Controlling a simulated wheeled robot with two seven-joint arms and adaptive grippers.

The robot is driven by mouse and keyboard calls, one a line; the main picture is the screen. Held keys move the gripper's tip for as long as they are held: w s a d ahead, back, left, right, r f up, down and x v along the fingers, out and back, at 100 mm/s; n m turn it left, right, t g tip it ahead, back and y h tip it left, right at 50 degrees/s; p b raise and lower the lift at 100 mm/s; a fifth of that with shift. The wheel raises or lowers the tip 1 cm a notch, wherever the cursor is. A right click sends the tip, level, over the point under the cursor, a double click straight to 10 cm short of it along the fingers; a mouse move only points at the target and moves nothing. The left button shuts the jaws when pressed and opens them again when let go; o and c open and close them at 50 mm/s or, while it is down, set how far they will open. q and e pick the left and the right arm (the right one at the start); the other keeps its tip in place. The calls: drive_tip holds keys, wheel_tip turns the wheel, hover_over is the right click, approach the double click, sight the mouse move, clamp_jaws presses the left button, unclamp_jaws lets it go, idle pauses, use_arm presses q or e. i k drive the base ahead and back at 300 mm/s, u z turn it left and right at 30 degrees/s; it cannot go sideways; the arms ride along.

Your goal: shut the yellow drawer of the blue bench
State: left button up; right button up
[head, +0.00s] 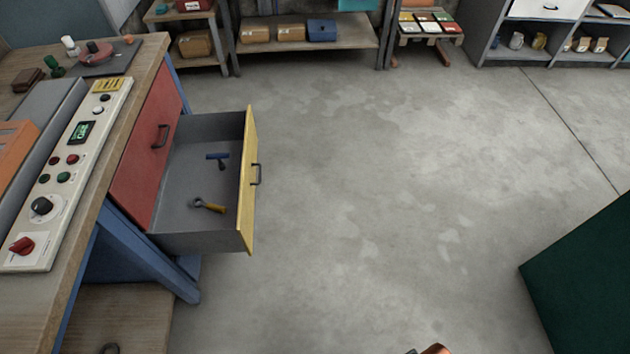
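The yellow drawer (247,185) of the blue bench (145,255) is pulled well out to the right in the head view. Its yellow front has a dark bar handle (256,174) facing right. Inside its grey tray lie a blue-headed tool (217,157) and a yellow-handled tool (209,205), apart from each other. A red front (150,145) with its own dark handle (161,136) sits in the bench just left of the open drawer.
The bench's wooden top carries a control panel (70,165) with knobs and buttons. Open concrete floor (390,200) lies right of the drawer. A dark green block (590,285) stands at the lower right. Shelves with boxes (305,45) line the back.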

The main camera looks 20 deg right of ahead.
sight(176, 227)
drive_tip(key=z, duration=0.05)
drive_tip(key=i, duration=0.1)
drive_tip(key=z, duration=0.15)
drive_tip(key=k, duration=0.6)
drive_tip(key=z, duration=0.4)
drive_tip(key=i, duration=1.05)
drive_tip(key=u, duration=0.7)
drive_tip(key=i, duration=0.3)
drive_tip(key=u, duration=0.35)
